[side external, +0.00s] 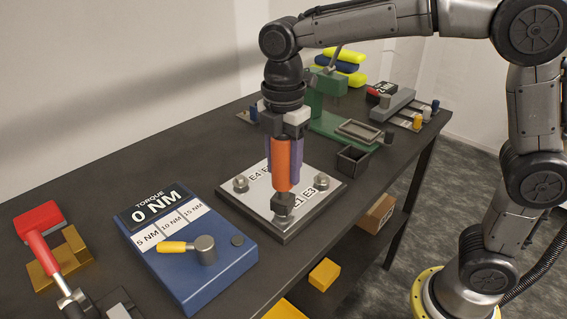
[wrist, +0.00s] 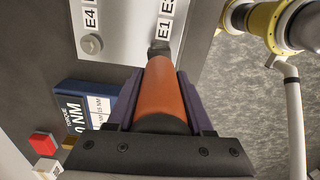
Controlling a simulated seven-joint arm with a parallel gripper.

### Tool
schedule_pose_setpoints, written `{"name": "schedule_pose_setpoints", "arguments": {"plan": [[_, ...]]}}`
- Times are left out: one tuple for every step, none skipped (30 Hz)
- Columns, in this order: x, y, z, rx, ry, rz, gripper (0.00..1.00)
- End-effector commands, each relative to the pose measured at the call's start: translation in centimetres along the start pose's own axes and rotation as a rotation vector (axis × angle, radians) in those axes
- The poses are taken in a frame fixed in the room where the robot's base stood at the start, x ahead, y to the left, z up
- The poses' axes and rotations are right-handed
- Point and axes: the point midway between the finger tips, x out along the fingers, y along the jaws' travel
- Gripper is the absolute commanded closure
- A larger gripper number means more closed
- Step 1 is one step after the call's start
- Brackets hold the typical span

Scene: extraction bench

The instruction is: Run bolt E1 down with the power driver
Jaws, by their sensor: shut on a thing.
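My gripper (side external: 290,172) is shut around the orange power driver (side external: 281,160), with its purple fingers on either side. The driver stands upright, and its dark nose (side external: 284,200) points down over the near corner of the bolt plate (side external: 255,213), by the E1 label. The driver also shows in the wrist view (wrist: 166,90). Bolt E1 is mostly hidden under the nose; I cannot tell whether they touch. Another bolt (side external: 240,183) stands at the plate's left corner and one (side external: 321,181) at the right. The E4 label (wrist: 91,18) shows in the wrist view.
A blue torque box (side external: 188,262) reads 0 NM and carries a yellow-handled lever (side external: 190,246). A red-handled tool (side external: 42,250) lies at the left on a yellow block. A green stand (side external: 330,115) and dark bin (side external: 353,158) are behind. Bare bench lies left of the plate.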

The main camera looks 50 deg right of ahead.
Motion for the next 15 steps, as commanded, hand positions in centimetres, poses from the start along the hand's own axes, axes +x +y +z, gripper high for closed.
{"name": "schedule_pose_setpoints", "arguments": {"plan": [[-0.1,0.04,-0.01,0.0,0.001,0.004,1.0],[-0.07,0.04,-0.01,0.0,0.001,0.004,1.0],[-0.04,0.03,-0.01,0.0,0.001,0.004,1.0],[-0.01,0.03,-0.01,0.0,0.001,0.004,1.0],[0.03,0.03,-0.01,0.0,0.001,0.004,1.0],[0.07,0.03,-0.01,0.0,0.001,0.004,1.0],[0.1,0.03,-0.01,0.0,0.001,0.004,1.0],[0.13,0.03,-0.01,0.0,0.001,0.004,1.0],[0.17,0.03,-0.01,0.0,0.001,0.003,1.0],[0.19,0.03,-0.01,0.0,0.001,0.003,1.0],[0.21,0.03,-0.01,0.0,0.001,0.003,1.0],[0.22,0.03,-0.01,0.0,0.001,0.003,1.0],[0.23,0.03,-0.01,0.0,0.001,0.003,1.0],[0.23,0.03,-0.01,0.0,0.001,0.004,1.0],[0.23,0.03,-0.01,0.0,0.001,0.004,1.0]]}}
